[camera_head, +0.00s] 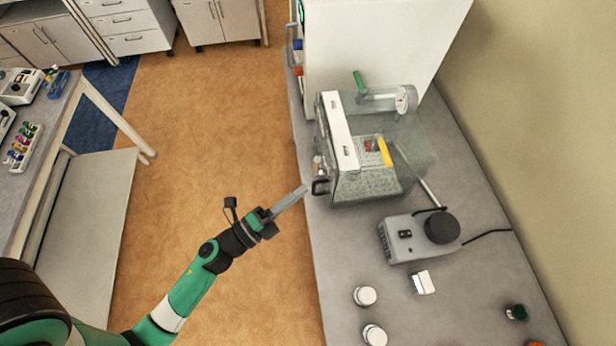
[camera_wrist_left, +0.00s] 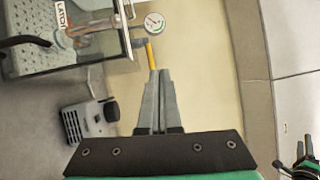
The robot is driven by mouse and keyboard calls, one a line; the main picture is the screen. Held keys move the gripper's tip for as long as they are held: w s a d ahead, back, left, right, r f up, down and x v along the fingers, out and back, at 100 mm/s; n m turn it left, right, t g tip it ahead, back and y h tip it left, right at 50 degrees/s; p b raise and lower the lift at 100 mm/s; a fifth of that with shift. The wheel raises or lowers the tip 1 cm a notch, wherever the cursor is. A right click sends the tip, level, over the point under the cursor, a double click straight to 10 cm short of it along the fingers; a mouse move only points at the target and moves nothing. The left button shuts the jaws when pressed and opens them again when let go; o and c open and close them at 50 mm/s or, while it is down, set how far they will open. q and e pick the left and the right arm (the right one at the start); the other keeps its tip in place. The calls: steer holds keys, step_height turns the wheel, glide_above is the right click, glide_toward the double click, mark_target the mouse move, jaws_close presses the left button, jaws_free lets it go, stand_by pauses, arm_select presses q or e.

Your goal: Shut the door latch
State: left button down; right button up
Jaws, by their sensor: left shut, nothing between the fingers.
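A clear-walled box with a white strip along its top edge (camera_head: 338,130) stands on the grey bench. Its latch, a dark handle (camera_head: 320,186), is at the front left lower corner. My left gripper (camera_head: 304,190) is shut and empty, with its fingertips close to the left of the handle; whether they touch cannot be told. In the left wrist view the shut fingers (camera_wrist_left: 160,75) point up, and the box shows at upper left with a "LATCH" label (camera_wrist_left: 64,14) and a dark curved handle (camera_wrist_left: 27,41).
A grey device with a black knob (camera_head: 405,240) stands beside the box on the bench (camera_head: 320,250). White-lidded jars (camera_head: 365,296) and a small white box (camera_head: 423,282) are nearer. A white cabinet (camera_head: 375,50) stands behind. The floor left of the bench is clear.

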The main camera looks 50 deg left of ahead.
arm_select(q)
steer(key=s+a+f+n+g+y+b, duration=0.1)
steer(key=s+f, duration=0.4)
steer(key=f, duration=0.2)
steer(key=shift+f+n+g+y, duration=0.15)
steer(key=shift+n+g+y, duration=0.15)
steer(key=shift+n+g, duration=0.1)
steer(key=shift+s, duration=0.1)
steer(key=w+a+p, duration=0.1)
steer(key=w+a, duration=0.2)
steer(key=w, duration=0.9)
steer(key=shift+w+a, duration=0.25)
steer(key=shift+w, duration=0.1)
